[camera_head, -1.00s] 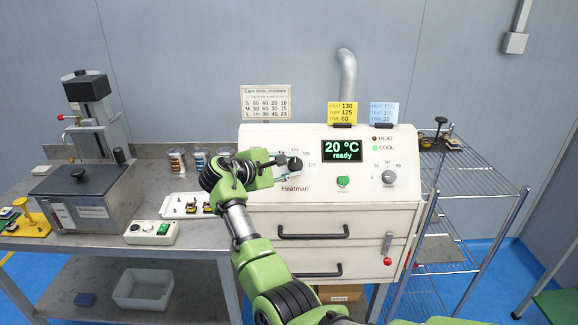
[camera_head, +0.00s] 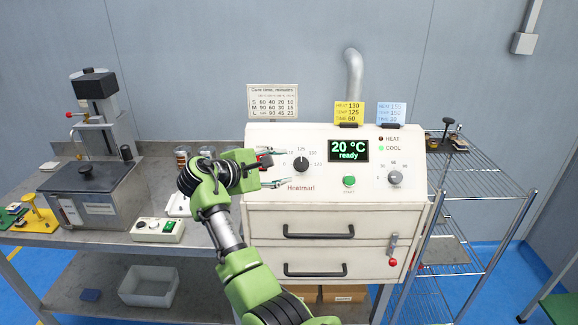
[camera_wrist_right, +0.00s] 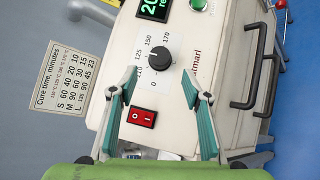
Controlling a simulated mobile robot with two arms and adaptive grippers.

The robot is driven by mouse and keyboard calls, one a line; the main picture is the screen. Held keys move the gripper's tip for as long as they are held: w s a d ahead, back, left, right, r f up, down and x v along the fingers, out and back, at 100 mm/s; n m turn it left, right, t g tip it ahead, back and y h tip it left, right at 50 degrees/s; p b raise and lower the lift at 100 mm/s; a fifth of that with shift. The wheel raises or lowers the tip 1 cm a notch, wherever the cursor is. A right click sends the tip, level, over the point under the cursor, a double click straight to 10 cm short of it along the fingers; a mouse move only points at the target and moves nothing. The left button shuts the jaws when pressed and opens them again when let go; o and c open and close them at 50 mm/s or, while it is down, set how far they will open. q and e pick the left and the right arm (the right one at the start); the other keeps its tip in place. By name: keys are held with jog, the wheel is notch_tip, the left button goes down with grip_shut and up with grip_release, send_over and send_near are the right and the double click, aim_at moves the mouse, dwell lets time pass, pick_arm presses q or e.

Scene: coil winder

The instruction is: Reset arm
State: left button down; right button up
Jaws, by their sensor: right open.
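My right gripper (camera_head: 284,167) is open and empty in front of the left part of the white oven (camera_head: 335,221). Its fingers point at the black temperature dial (camera_head: 301,164) but stand apart from it, to its left in the head view. In the right wrist view the two teal fingers (camera_wrist_right: 160,80) are spread, with the dial (camera_wrist_right: 160,57) ahead of and between their tips. A red rocker switch (camera_wrist_right: 142,117) also shows between the fingers. The oven display (camera_head: 348,150) reads 20 °C, ready. My left gripper is not in view.
The bench at left holds a grey machine (camera_head: 93,190), a small control box (camera_head: 157,229) and a white tray (camera_head: 178,205) partly behind my arm. A wire rack (camera_head: 470,185) stands right of the oven. Both oven drawers are shut.

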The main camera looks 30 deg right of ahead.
jog(key=shift+s+a+r, duration=0.1)
jog(key=shift+s+a, duration=0.05)
jog(key=shift+a, duration=0.2)
